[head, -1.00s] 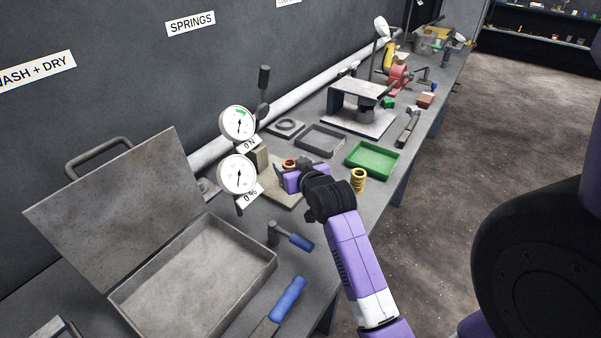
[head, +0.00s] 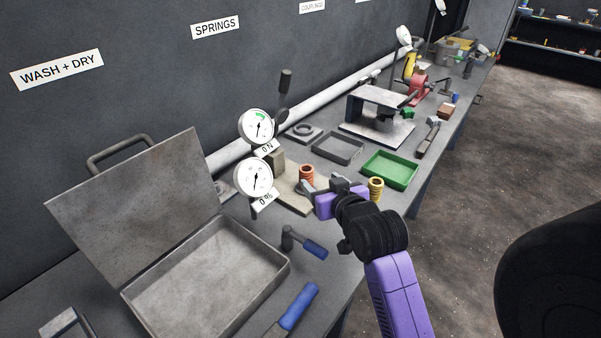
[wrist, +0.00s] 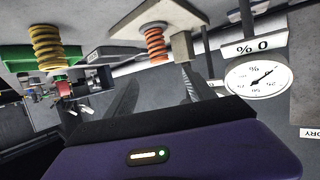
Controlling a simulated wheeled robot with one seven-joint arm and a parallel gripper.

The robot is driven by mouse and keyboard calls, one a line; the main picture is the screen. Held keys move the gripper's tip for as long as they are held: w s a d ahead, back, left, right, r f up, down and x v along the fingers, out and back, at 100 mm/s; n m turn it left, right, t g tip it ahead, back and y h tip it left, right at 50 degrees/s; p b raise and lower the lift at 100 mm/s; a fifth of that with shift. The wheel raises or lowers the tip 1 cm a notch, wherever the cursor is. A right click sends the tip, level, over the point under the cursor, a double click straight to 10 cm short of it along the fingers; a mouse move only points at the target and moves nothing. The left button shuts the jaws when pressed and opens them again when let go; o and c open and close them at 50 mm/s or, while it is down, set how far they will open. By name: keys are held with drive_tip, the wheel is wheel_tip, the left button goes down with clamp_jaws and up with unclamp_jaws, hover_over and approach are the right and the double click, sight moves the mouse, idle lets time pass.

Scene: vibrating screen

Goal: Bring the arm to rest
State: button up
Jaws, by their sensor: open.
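My gripper (head: 314,188) is at the end of my purple and black arm, above the bench near the spring tester. Its fingers are spread apart and nothing is between them; they also show in the wrist view (wrist: 155,92). An orange spring (head: 306,175) stands upright on the tester's base plate (head: 290,199), just beyond the fingers in the head view. A yellow spring (head: 376,188) stands on the bench to the right of the gripper, partly hidden by it. In the wrist view the orange spring (wrist: 155,45) and yellow spring (wrist: 47,46) both appear apart from the fingers.
Two dials (head: 254,177) stand left of the gripper. An open metal box (head: 270,283), a blue-handled hammer (head: 314,249) and another blue-handled tool (head: 298,305) lie nearer. A green tray (head: 391,170) and a grey tray (head: 338,148) lie behind.

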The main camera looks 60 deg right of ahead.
wheel_tip(320, 180, up, 5)
drive_tip(key=a+t+h, duration=0.2)
drive_tip(key=s+a+f+n+t+y, duration=0.1)
drive_tip(key=a+n+t+y, duration=0.1)
drive_tip(key=a, duration=0.6)
drive_tip(key=s+a+f+n+t+y, duration=0.1)
drive_tip(key=a+f+t, duration=0.1)
drive_tip(key=a, duration=0.6)
drive_tip(key=s+a+f+n+y, duration=0.2)
drive_tip(key=s+a+n+y, duration=0.1)
drive_tip(key=s+a, duration=0.3)
drive_tip(key=s+a+f+n+y, duration=0.3)
drive_tip(key=s+a+y, duration=0.3)
drive_tip(key=a, duration=0.4)
drive_tip(key=shift+s+a+g, duration=0.15)
drive_tip(key=shift+s+g, duration=0.25)
drive_tip(key=shift+s, duration=0.1)
